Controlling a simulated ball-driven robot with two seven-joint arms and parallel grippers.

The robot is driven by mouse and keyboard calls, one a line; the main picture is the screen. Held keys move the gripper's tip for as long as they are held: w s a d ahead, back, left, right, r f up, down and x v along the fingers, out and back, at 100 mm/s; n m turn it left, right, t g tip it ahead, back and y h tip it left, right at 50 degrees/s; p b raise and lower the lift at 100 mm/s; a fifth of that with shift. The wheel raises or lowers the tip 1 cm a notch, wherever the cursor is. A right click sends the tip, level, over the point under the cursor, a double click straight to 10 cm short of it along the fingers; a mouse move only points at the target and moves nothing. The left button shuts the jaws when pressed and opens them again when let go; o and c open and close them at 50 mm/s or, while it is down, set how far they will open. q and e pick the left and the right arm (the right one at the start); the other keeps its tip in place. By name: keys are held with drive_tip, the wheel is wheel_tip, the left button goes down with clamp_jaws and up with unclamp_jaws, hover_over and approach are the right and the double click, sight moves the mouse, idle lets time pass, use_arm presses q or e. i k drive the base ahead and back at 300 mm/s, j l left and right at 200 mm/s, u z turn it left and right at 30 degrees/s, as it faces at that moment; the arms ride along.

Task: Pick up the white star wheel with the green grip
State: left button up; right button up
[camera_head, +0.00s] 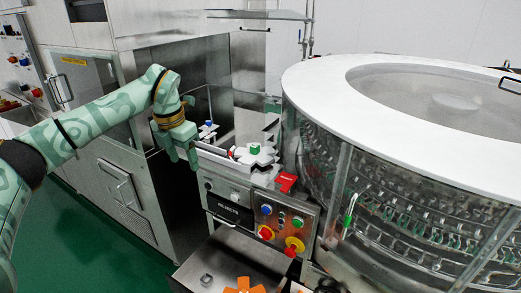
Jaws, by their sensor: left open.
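The white star wheel (264,159) lies on top of the machine at the middle of the view, with its green grip (254,148) standing up from its centre. My left gripper (183,157) hangs to the left of the wheel, pointing down. It is open, empty and apart from the wheel. The wheel's left part is crowded by small parts beside it, so its full outline is hard to make out. My right gripper is out of view.
A control panel (240,214) with coloured buttons is below the wheel, and a red piece (286,182) lies at its right. The large round washer (415,160) fills the right side. An orange star-shaped part (243,286) is at the bottom. A steel cabinet (125,195) stands behind my left arm.

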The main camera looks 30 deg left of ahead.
sight(252, 155)
drive_tip(key=i, duration=1.2)
